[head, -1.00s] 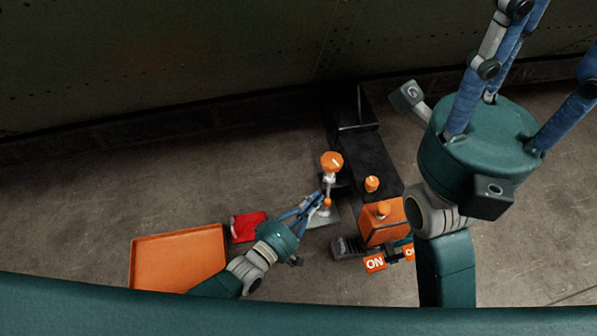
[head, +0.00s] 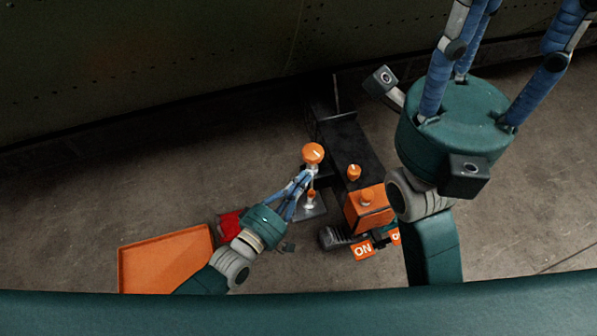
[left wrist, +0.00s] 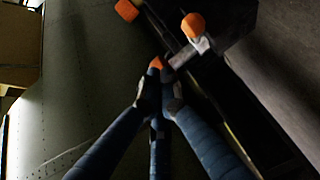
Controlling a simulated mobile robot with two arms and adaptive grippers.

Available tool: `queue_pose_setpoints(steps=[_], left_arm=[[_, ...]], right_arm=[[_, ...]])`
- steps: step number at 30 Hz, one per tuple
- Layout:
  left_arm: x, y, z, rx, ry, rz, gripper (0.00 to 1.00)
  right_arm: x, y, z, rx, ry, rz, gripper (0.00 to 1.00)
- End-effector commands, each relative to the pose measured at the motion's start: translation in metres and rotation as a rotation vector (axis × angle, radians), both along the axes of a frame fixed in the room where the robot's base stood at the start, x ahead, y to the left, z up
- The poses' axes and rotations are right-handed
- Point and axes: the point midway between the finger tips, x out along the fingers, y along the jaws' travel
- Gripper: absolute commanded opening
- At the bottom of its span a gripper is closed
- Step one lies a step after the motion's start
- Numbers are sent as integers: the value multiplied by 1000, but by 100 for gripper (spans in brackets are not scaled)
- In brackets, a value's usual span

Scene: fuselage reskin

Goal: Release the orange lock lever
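An orange-topped post (head: 313,153) stands on a grey plate beside the black block, with a small orange piece (head: 311,194) low beside it. I cannot tell which of these is the lock lever. My left gripper (head: 308,178) reaches in from the lower left, its blue fingers converging at the post just under the orange top. In the left wrist view the fingertips (left wrist: 160,78) come close together around or just behind a small orange tip (left wrist: 156,63); contact is unclear. My right gripper (head: 455,120) is large at right, its fingertips cut off by the picture edge.
An orange box (head: 367,208) with a knob and an ON label (head: 363,250) stand right of the post. A black block (head: 350,145) lies behind. A red object (head: 230,224) and an orange tray (head: 165,262) are at left. A dark green riveted panel (head: 150,70) fills the back.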

Motion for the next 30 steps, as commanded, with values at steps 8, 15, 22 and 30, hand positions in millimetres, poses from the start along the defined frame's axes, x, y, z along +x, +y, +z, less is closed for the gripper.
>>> queue_pose_setpoints(steps=[8, 15, 22, 30], left_arm=[[1, 3, 31, 3, 0, 3, 0], [2, 4, 34, 4, 1, 5, 0], [2, 4, 34, 4, 0, 4, 0], [0, 3, 33, 37, 2, 2, 0]], right_arm=[[0, 0, 0, 1, 1, 0, 40], [0, 0, 0, 1, 1, 0, 40], [0, 0, 0, 1, 1, 0, 40], [15, 3, -5, -16, 65, -7, 40]])
